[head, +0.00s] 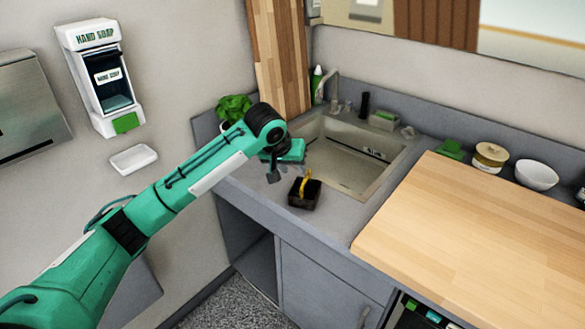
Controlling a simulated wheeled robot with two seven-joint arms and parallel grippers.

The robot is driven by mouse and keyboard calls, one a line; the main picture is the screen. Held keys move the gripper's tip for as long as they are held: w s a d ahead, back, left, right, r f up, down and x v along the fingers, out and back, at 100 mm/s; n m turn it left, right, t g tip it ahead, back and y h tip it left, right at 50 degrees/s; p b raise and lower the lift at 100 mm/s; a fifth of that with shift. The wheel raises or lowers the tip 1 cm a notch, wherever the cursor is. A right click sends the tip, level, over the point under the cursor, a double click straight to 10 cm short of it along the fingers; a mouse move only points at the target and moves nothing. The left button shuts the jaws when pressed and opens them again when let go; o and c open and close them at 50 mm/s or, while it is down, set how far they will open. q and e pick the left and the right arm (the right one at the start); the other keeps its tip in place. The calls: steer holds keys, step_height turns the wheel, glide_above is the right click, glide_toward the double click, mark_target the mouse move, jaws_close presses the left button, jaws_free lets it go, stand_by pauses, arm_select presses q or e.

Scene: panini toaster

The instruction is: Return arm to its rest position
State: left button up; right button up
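My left arm, green with black joints, reaches in from the lower left across the head view. My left gripper (283,172) hangs from its wrist over the grey counter (245,188), at the left front corner of the sink. One dark finger shows; the other is too small and partly hidden to make out, so its opening is unclear. A small dark box with a yellow upright piece (304,193) sits just right of and below the gripper in the picture, and I cannot tell whether they touch. My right gripper is not in view.
The sink (345,165) with its faucet (331,88) lies behind the gripper. A green plant (233,107) stands close behind the wrist. A soap dispenser (104,80) is on the left wall. The wooden counter (480,235) at right is clear, with a white bowl (536,175) behind it.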

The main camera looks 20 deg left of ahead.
arm_select(q)
steer(key=s+d+f+m, duration=0.1)
steer(key=s+d+f, duration=0.2)
steer(key=s+f, duration=0.3)
steer(key=s+d+f+m+h, duration=0.1)
steer(key=s+d+f, duration=0.1)
steer(key=s+f, duration=0.4)
steer(key=s+d+f+m, duration=0.1)
steer(key=s+d+f, duration=0.2)
steer(key=s+f, duration=0.3)
steer(key=s+a+f+g+y, duration=0.1)
steer(key=s+a+f, duration=0.15)
steer(key=s, duration=0.95)
steer(key=s+a+f+g+y, duration=0.15)
steer(key=s+a, duration=0.25)
steer(key=s, duration=0.7)
step_height(320, 180, down, 33)
steer(key=s, duration=0.2)
steer(key=s+a+f+g, duration=0.1)
steer(key=s+a+f, duration=0.1)
steer(key=s+f, duration=0.7)
steer(key=s+a+f+g, duration=0.1)
steer(key=s+a+f, duration=0.1)
steer(key=s+f, duration=0.6)
steer(key=shift+s+f, duration=0.35)
steer(key=shift+s, duration=0.35)
